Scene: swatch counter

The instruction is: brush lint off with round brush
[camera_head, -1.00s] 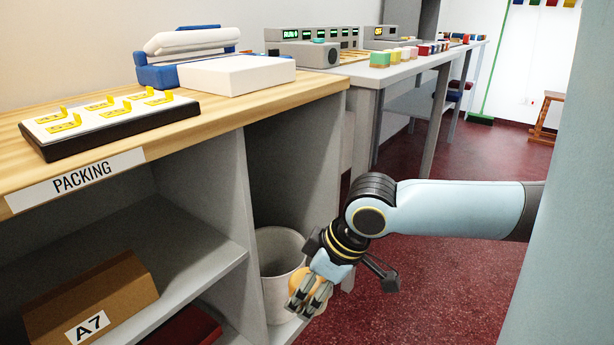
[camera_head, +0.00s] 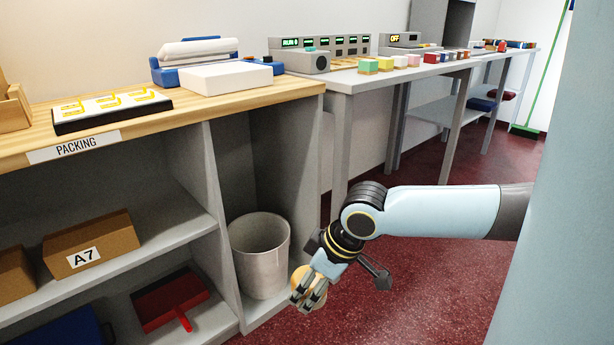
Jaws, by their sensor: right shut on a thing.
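My right gripper (camera_head: 312,290) hangs low in the middle of the view, in front of the counter's right end and over the red floor. It is shut on a tan, rounded thing (camera_head: 298,280) that looks like the round brush. The fingers hide much of it, and no bristles can be made out. The gripper is beside the white bin, seemingly nearer to me; whether they touch cannot be told. My left gripper is out of view. I can make out no lint on any surface.
The packing counter (camera_head: 215,106) fills the left, with a white bin (camera_head: 262,262) below its right end. Shelves hold an A7 box (camera_head: 90,243) and a red dustpan-like thing (camera_head: 168,298). A grey table (camera_head: 340,84) with coloured blocks stands behind. Red floor (camera_head: 430,270) is open at right.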

